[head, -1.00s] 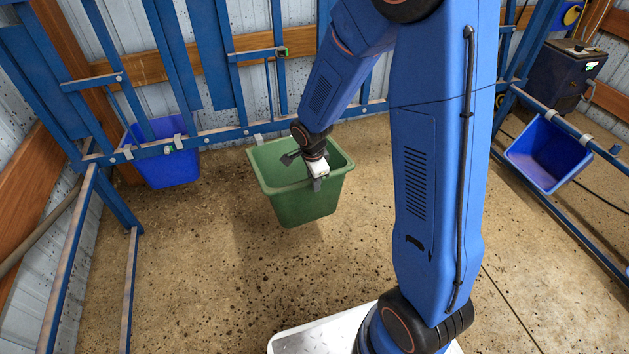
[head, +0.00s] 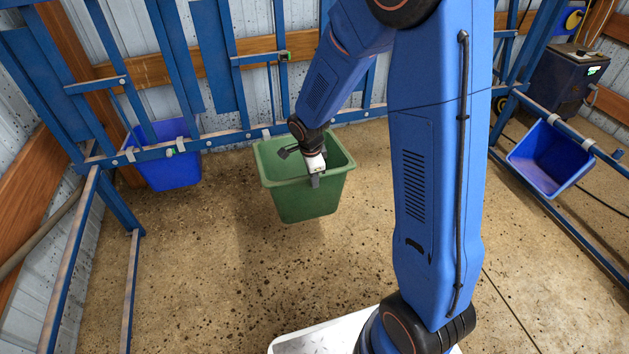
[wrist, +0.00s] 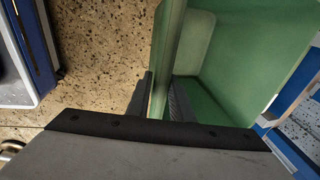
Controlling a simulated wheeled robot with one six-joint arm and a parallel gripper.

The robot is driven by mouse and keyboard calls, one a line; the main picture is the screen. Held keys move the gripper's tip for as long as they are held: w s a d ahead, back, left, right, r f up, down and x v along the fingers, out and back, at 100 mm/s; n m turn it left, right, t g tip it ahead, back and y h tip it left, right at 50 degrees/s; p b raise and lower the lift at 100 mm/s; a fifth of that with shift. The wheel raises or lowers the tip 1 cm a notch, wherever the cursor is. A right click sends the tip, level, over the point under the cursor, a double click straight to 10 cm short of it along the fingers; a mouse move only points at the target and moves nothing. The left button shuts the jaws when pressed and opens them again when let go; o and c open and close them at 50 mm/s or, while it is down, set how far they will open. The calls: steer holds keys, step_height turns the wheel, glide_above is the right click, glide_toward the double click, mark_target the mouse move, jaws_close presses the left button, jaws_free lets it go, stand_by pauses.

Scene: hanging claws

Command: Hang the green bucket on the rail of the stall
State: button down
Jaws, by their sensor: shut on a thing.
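The green bucket (head: 306,198) hangs in the air from my gripper (head: 316,180), roughly upright, in the middle of the head view. My gripper is shut on the bucket's near rim. In the wrist view the two dark fingers (wrist: 160,100) stand on either side of the green rim (wrist: 168,55). The blue stall rail (head: 225,138) runs behind the bucket. A light hook (head: 266,133) shows at the bucket's far side, close to the rail; I cannot tell whether it touches the rail.
A blue bucket (head: 170,165) hangs on the rail at the left. Another blue bucket (head: 548,158) hangs on the right-hand rail. A dark machine (head: 565,78) stands at the back right. The speckled floor (head: 190,270) in front is clear.

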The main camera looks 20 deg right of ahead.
steer(key=shift+w, duration=1.4)
